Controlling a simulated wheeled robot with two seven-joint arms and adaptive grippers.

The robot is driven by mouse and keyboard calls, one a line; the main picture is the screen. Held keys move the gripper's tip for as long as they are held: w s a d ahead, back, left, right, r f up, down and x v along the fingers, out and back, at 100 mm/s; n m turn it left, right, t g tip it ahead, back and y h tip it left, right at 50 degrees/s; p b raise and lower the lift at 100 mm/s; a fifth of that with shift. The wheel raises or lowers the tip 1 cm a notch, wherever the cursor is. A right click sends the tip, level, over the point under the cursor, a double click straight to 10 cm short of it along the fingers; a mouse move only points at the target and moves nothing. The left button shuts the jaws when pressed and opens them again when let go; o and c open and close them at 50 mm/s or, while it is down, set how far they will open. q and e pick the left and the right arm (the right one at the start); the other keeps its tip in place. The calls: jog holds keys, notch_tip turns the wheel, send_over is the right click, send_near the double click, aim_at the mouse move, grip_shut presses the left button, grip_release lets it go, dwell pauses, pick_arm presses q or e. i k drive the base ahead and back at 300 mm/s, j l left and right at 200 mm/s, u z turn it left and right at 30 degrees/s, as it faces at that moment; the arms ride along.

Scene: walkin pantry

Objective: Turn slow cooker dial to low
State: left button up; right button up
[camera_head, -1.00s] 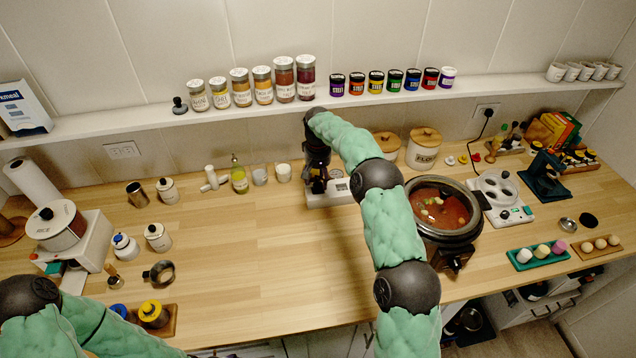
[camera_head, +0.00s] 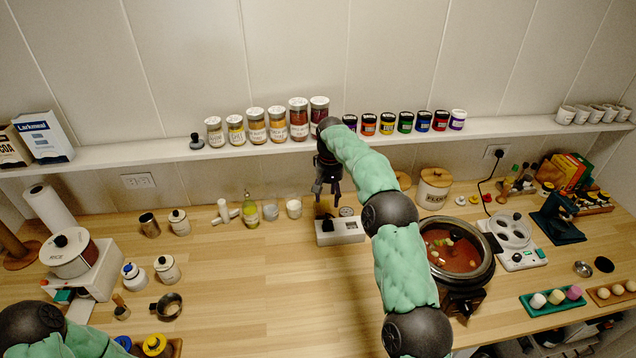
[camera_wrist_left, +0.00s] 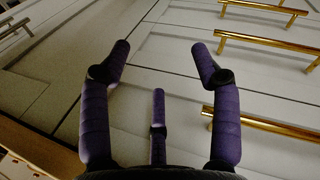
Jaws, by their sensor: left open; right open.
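The slow cooker (camera_head: 488,268) is a round dark pot of red stew with vegetables, standing on the counter right of my right forearm. Its black lower front (camera_head: 465,303) shows, but I cannot make out the dial or its setting; my arm covers part of the cooker's left side. My right gripper (camera_head: 326,192) is open and empty, pointing down above a small white device, well left of the cooker. My left gripper (camera_wrist_left: 162,62) is open and empty in the left wrist view, facing pale cabinet fronts. It is outside the head view.
The small white device (camera_head: 350,232) stands below my right gripper. A white appliance (camera_head: 525,258) and a green tray (camera_head: 540,309) are right of the cooker. Jars line the shelf (camera_head: 550,124) above. The counter's middle (camera_head: 260,285) is clear. Gold handles (camera_wrist_left: 265,125) stick out near my left gripper.

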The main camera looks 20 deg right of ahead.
aim_at(466, 309)
jog(key=k, duration=1.5)
